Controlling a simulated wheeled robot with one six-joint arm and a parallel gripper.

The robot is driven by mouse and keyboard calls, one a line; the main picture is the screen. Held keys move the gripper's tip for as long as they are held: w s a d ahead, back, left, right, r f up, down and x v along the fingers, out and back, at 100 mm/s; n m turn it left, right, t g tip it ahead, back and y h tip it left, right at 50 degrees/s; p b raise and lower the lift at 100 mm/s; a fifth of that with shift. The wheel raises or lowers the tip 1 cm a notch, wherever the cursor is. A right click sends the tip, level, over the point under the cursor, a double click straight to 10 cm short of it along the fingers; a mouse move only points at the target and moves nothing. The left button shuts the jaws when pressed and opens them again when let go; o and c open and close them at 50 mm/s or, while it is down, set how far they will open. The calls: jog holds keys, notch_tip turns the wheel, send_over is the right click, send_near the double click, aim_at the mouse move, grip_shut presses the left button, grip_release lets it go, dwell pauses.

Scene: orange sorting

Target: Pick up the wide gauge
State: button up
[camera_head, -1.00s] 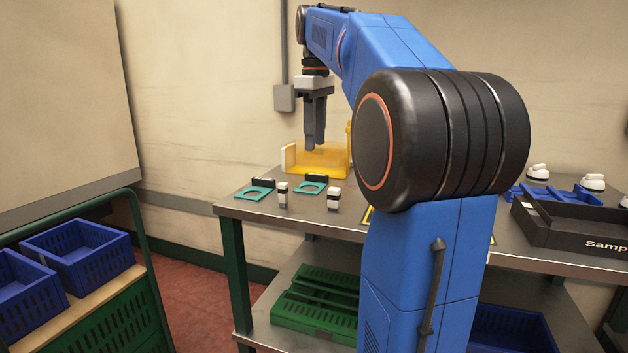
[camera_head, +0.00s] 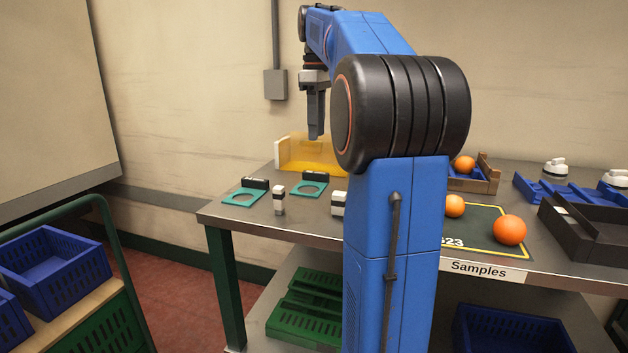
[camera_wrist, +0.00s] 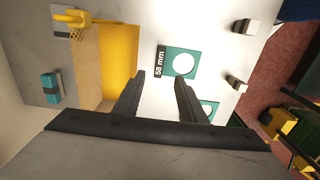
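Two flat teal gauges, each with a round hole and a black grip block, lie on the table in the head view: a left gauge (camera_head: 255,183) and a right gauge (camera_head: 313,175). In the wrist view one gauge (camera_wrist: 160,62) reads "58 mm". The other gauge (camera_wrist: 214,104) is partly hidden behind a finger, and its label is not visible. I cannot tell which is the wide one. My gripper (camera_head: 316,137) hangs above the table behind the gauges, near the yellow bin. In the wrist view my gripper (camera_wrist: 158,85) is open, with nothing between its fingers.
A translucent yellow bin (camera_head: 306,152) stands behind the gauges. Two small black-and-white blocks (camera_head: 279,200) (camera_head: 338,205) stand in front of them. Oranges (camera_head: 509,230), a wooden crate (camera_head: 478,186) and a dark tray (camera_head: 590,235) are to the right. A trolley with blue crates (camera_head: 50,262) is at left.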

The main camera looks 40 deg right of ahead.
send_near(311, 183)
jog(key=f, duration=0.2)
jog(key=d+f, duration=0.1)
jog(key=f, duration=0.1)
jog(key=d+f, duration=0.1)
jog(key=f, duration=0.1)
jog(key=shift+w+d, duration=0.15)
jog(key=shift+w, duration=0.1)
grip_shut()
